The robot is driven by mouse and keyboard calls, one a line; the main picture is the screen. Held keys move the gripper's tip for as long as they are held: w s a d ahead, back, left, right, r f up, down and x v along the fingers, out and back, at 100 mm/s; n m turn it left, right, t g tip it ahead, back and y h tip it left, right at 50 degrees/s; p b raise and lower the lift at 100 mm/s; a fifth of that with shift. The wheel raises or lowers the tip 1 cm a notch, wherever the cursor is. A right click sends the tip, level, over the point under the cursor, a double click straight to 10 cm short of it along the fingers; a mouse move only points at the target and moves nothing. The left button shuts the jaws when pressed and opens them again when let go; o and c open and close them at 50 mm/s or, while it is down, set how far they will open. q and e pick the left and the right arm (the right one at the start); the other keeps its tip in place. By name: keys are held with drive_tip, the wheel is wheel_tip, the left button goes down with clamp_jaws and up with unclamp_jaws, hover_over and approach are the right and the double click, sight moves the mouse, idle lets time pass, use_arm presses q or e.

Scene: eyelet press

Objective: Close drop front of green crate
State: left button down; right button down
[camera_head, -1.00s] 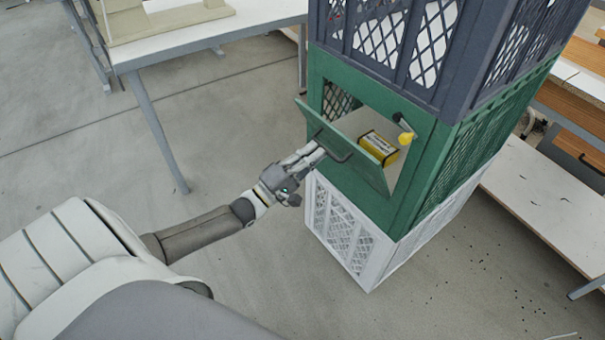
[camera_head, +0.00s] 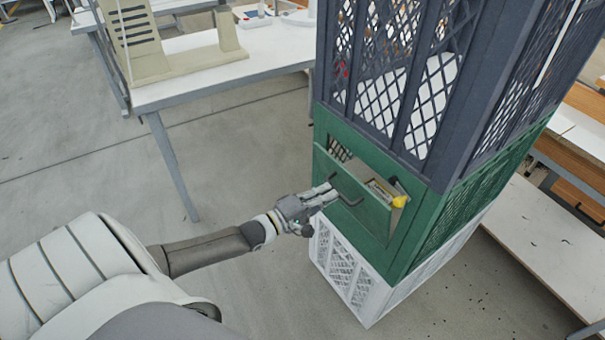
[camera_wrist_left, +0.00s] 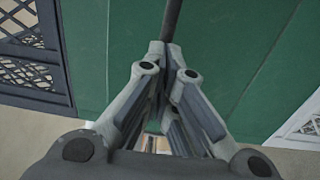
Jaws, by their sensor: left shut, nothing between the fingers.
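The green crate (camera_head: 448,217) is the middle one of a stack. Its drop front (camera_head: 360,211) is tilted outward at the top, partly open, with a dark bar handle (camera_head: 346,192) on its outer face. My left gripper (camera_head: 332,190) is shut and empty, its fingertips at the outer face of the drop front by the handle. In the left wrist view the shut fingers (camera_wrist_left: 166,62) point at the green panel (camera_wrist_left: 225,60); whether they touch it I cannot tell. A yellow-knobbed latch (camera_head: 399,201) sits at the opening's right side. My right gripper is not in view.
A dark blue-grey crate (camera_head: 425,165) stands on top of the green crate, and a white crate (camera_head: 372,285) is beneath it. A white table (camera_head: 215,73) stands behind at left. Shelving (camera_head: 535,225) is at right. The floor at left is clear.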

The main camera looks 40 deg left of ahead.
sight(345, 178)
use_arm(q)
drive_tip(key=shift+w+d+r+g+p, duration=0.15)
drive_tip(key=shift+w+r+g+p, duration=0.15)
drive_tip(key=shift+w+r+p, duration=0.35)
drive_tip(key=shift+w+d+r+g+p, duration=0.2)
drive_tip(key=shift+w+g+p, duration=0.1)
drive_tip(key=shift+w+p, duration=0.15)
drive_tip(key=shift+w+d+r, duration=0.15)
drive_tip(key=shift+w, duration=0.4)
drive_tip(key=shift+w+d+r, duration=0.1)
drive_tip(key=shift+w+d, duration=0.05)
drive_tip(key=shift+w, duration=0.35)
drive_tip(key=shift+r, duration=0.15)
drive_tip(key=shift+w+r, duration=0.1)
drive_tip(key=shift+r, duration=0.05)
